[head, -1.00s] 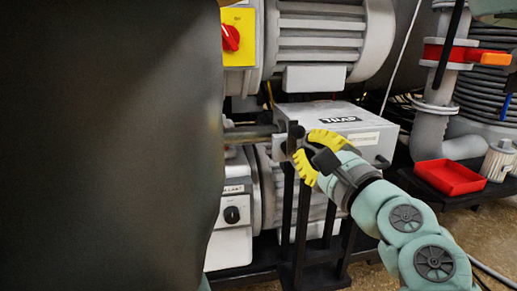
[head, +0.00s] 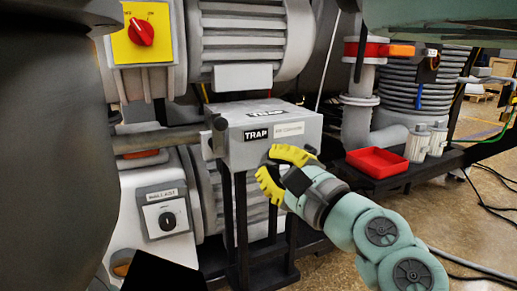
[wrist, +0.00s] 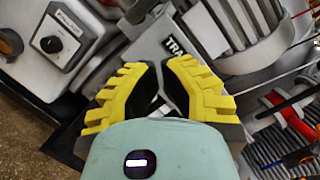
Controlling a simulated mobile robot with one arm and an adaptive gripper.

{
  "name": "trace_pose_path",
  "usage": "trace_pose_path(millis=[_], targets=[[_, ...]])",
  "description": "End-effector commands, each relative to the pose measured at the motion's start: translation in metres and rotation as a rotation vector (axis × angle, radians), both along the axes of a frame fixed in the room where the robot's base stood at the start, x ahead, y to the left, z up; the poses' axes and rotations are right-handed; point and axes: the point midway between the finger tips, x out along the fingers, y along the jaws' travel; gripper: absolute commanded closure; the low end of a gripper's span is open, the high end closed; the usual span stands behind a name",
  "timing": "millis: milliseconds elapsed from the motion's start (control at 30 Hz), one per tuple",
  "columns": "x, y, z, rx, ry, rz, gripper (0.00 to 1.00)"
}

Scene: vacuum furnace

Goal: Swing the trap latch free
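The trap is a grey box (head: 232,153) with black TRAP labels, in the middle of the head view. A dark upright piece with a knob (head: 217,134), possibly the latch, stands at the box's left front corner. My gripper (head: 266,164) has yellow ridged fingers, spread apart and empty. It is in front of the box's lower front, to the right of the dark piece; contact cannot be told. In the wrist view, a gap shows between the fingers (wrist: 158,75), with the grey box (wrist: 150,50) and part of its label beyond. The latch is not clear there.
A horizontal grey pipe (head: 160,139) runs to the box's left. Above is a ribbed motor (head: 250,35); left is a yellow switch plate (head: 125,45) with a red knob. A red tray (head: 375,161) stands right. A large dark body (head: 50,150) fills the left edge.

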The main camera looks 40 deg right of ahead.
Motion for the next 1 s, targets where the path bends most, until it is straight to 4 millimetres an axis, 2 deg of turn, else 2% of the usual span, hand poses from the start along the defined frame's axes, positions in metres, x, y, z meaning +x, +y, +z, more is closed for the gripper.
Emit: trace_pose_path(millis=[100, 300, 1000], targets=[[-0.021, 0.0, 0.0, 0.002, -0.002, -0.003, 1.0], [-0.043, 0.0, -0.005, 0.001, -0.002, -0.005, 1.0], [-0.047, 0.001, -0.007, -0.001, 0.0, 0.0, 1.0]])
